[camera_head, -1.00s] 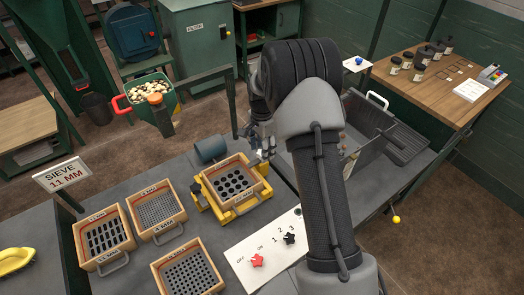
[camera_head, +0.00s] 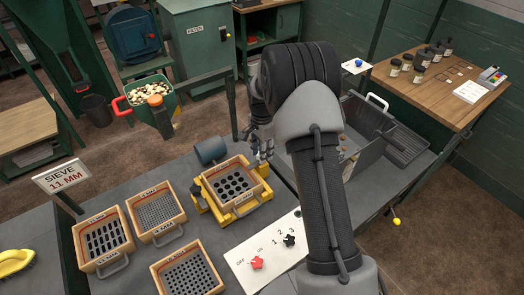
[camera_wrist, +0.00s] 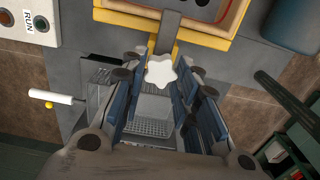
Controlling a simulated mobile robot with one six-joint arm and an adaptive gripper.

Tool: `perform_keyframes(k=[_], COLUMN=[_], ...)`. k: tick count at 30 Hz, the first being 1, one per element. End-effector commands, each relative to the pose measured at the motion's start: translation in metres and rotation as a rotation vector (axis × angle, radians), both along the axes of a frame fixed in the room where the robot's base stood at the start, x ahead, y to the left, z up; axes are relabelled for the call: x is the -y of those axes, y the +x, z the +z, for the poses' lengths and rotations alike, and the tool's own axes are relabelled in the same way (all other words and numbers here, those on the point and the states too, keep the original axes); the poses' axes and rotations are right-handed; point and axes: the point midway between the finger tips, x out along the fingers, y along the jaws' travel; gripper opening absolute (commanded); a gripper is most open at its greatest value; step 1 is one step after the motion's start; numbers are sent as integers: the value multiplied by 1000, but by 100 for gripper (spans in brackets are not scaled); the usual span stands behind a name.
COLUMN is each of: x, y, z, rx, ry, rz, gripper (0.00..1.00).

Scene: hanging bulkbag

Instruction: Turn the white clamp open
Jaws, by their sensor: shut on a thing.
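The white clamp (camera_wrist: 160,71) shows in the wrist view as a lobed white knob at the edge of the yellow sieve frame (camera_wrist: 200,38). My gripper (camera_wrist: 164,84) has its fingers on either side of the knob and is shut on it. In the head view my gripper (camera_head: 262,150) is at the right side of the yellow frame (camera_head: 203,199), mostly hidden behind my arm. The clamp itself cannot be made out there. A wooden sieve with large round holes (camera_head: 234,183) sits in the yellow frame.
Several other wooden sieves, one of them slotted (camera_head: 105,234), lie left of the frame. A white panel (camera_head: 262,245) with a red knob and a black knob is in front. A metal bin (camera_head: 365,140) is to the right.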

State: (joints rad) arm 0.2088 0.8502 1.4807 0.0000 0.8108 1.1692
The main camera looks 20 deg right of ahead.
Motion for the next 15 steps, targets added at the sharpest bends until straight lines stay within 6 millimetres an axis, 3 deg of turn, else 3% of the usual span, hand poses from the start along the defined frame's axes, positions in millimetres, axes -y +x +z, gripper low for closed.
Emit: perform_keyframes(k=[15], x=[0], y=[0], z=[1], rx=[0], ry=[0], rz=[126], gripper=[4])
